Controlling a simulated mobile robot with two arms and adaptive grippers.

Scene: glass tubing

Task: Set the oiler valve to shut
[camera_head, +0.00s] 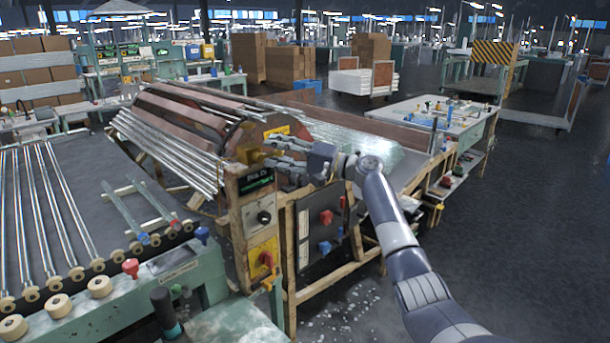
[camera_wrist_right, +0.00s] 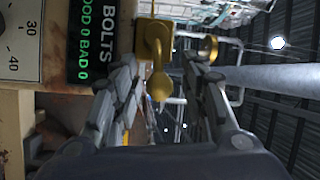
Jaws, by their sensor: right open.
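A brass-yellow fitting with a rounded lever (camera_wrist_right: 159,82), which looks like the oiler valve, shows in the right wrist view. Its square block (camera_wrist_right: 152,38) is mounted beside the dark counter display. My right gripper (camera_wrist_right: 160,98) is open, with one finger on each side of the lever; I cannot tell whether either touches it. In the head view my right gripper (camera_head: 268,153) reaches left above the wooden-framed machine post, near the green-lit display (camera_head: 256,180). The fitting is too small there to read its setting. My left gripper is not in view.
Below the display are a dial (camera_head: 264,217) and a yellow panel with a red switch (camera_head: 266,259). A dark panel (camera_head: 322,225) with red and blue knobs is to the right. Glass tubes (camera_head: 165,150) lie on the machine behind. Open floor is at the right.

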